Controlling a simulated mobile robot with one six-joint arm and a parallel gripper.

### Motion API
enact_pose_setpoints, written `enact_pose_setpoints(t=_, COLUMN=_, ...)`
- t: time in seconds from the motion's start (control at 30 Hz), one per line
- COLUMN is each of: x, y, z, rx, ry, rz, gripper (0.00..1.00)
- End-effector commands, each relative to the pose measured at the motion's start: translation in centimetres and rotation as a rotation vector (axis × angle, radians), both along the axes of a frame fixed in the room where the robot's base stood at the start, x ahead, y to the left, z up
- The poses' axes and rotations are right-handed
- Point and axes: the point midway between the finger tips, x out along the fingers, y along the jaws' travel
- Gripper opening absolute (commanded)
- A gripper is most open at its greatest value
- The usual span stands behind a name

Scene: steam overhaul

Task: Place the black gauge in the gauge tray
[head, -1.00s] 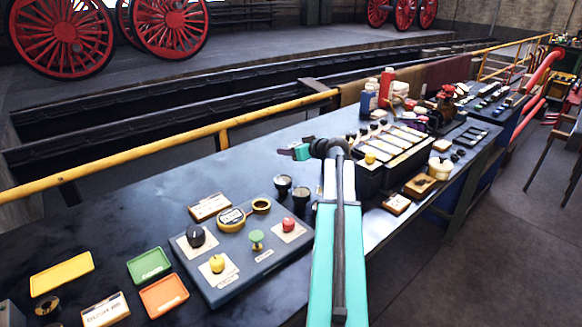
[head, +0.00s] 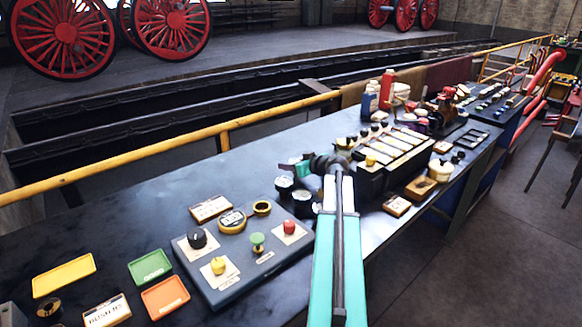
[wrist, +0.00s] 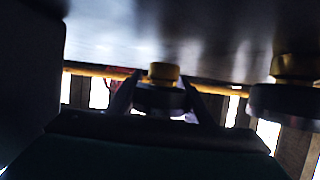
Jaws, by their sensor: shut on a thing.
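My gripper (head: 290,169) is low over the bench, left of the control box. It is shut on a black gauge (head: 284,186), a dark round body with a brass part. The wrist view, which looks upside down, shows this gauge (wrist: 161,97) between the two fingers. I cannot tell whether it is clear of the bench. A second dark gauge (head: 303,205) stands close beside it. A yellow tray (head: 63,275), a green tray (head: 149,266) and an orange tray (head: 165,297) lie empty at the left. Their labels are too small to read, so I cannot tell which is the gauge tray.
A grey board (head: 250,262) with several coloured knobs lies between the trays and my arm. A long black box (head: 385,170) stands right of my gripper. A yellow rail (head: 140,147) runs behind the bench.

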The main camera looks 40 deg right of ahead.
Motion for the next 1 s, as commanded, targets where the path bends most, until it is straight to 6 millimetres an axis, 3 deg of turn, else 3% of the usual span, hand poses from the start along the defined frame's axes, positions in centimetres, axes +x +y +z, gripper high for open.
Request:
enact_pose_setpoints(t=0.2, x=0.0, y=0.0, z=-1.2, rx=0.000, ry=-0.002, rz=-0.001, gripper=0.19)
enact_pose_setpoints(t=0.7, x=0.0, y=0.0, z=-1.6, rx=-0.001, ry=-0.002, rz=-0.001, gripper=0.19)
enact_pose_setpoints(t=0.73, x=0.0, y=0.0, z=-1.5, rx=0.000, ry=-0.001, rz=-0.001, gripper=0.51)
enact_pose_setpoints(t=0.8, x=0.0, y=0.0, z=-1.5, rx=0.000, ry=-0.001, rz=-0.001, gripper=0.63)
enact_pose_setpoints(t=1.0, x=0.0, y=0.0, z=-1.5, rx=0.000, ry=-0.001, rz=-0.001, gripper=0.65)
